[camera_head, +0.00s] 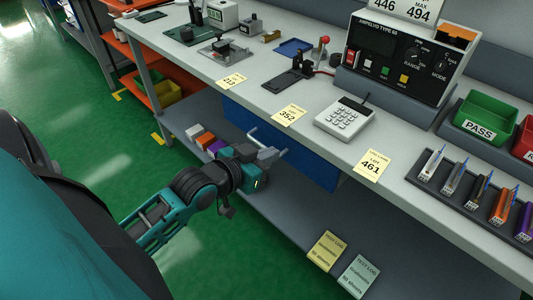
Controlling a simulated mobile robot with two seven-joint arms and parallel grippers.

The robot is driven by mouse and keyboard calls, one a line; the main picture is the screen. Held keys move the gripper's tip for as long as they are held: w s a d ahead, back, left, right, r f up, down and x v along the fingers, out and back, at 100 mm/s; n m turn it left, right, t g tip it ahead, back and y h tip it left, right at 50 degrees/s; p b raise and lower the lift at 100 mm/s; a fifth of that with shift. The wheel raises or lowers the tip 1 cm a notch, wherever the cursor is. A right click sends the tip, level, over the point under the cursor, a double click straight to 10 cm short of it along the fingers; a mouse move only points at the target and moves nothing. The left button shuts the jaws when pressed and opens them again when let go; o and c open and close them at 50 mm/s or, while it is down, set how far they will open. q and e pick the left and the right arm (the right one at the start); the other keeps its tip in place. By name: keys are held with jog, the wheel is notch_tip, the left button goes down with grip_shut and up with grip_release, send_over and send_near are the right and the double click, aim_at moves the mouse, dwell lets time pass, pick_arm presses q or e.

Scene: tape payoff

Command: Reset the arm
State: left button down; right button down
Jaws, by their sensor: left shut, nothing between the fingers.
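My left arm comes in from the left in the head view, teal and black. My left gripper (268,153) hangs in front of the workbench (284,90), below the level of its top and over the lower shelf. Its fingers are shut and nothing shows in them. It appears apart from the bench edge. My right gripper is out of view.
Paper lot tags (372,165) lie along the front edge. Test log pads (327,250) lie on the lower shelf. Green floor is clear at left.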

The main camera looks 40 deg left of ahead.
pick_arm(q)
jog(key=s+d+f+g, duration=0.1)
jog(key=s+d+f, duration=0.3)
jog(key=f, duration=0.3)
jog(key=s+d+f+m+g, duration=0.1)
jog(key=s+d+f+g, duration=0.1)
jog(key=s+d+f, duration=0.3)
notch_tip(320, 180, down, 2)
jog(key=shift+s+f, duration=0.15)
jog(key=shift+s, duration=0.05)
jog(key=shift+d, duration=0.1)
